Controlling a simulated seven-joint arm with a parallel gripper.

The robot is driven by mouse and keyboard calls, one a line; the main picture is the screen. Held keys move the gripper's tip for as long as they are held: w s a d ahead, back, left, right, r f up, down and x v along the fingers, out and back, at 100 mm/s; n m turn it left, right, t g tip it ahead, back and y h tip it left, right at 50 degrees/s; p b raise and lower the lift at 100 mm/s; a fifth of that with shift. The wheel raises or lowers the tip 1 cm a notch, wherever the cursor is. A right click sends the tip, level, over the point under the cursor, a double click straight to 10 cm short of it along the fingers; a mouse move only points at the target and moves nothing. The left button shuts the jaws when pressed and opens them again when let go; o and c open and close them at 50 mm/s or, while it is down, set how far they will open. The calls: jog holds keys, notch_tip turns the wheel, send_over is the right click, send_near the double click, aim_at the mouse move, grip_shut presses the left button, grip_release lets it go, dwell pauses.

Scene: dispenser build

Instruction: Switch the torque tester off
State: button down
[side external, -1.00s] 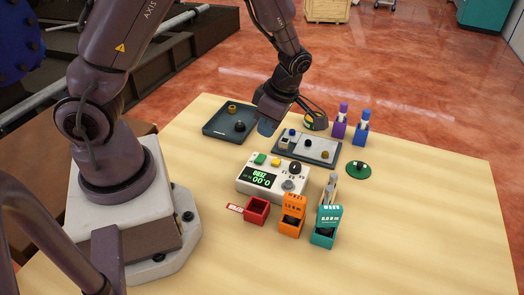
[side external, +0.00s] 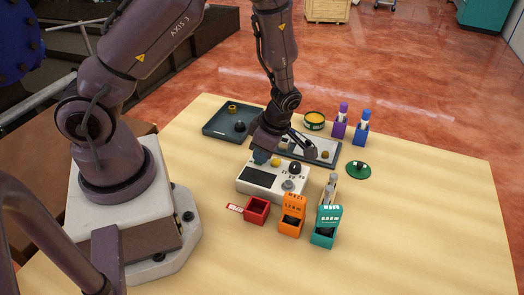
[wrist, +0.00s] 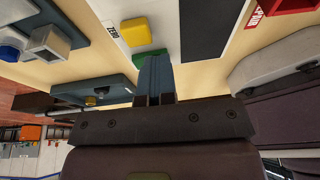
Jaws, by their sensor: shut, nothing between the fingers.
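The torque tester (side external: 272,190) is a white box on the table with a dark, blank display (side external: 259,177), a black knob (side external: 295,168), a grey round part (side external: 289,185) and a yellow button (side external: 276,161). My gripper (side external: 262,157) is shut and empty, with its blue fingertips down at the tester's back left corner. In the wrist view, the fingers (wrist: 154,72) are at the green button (wrist: 143,57), overlapping it; whether they press it I cannot tell. The yellow button (wrist: 134,32) is beside it, with a ZERO label.
A red bin (side external: 256,211), an orange bin (side external: 291,222) and a teal bin (side external: 325,236) stand in front of the tester. Behind it are a dark tray (side external: 214,126) and a grey fixture plate (side external: 326,160). A green disc (side external: 357,171) lies to the right. The right tabletop is clear.

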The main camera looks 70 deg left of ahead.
jog(key=shift+s+d+f, duration=0.2)
jog(key=shift+f, duration=0.2)
jog(key=shift+w+a+r, duration=0.2)
jog(key=shift+w+a, duration=0.4)
jog(key=shift+a, duration=0.25)
jog(key=shift+r, duration=0.1)
jog(key=d+r, duration=0.4)
jog(key=r, duration=0.9)
jog(key=shift+w+r, duration=0.35)
jog(key=shift+r, duration=0.05)
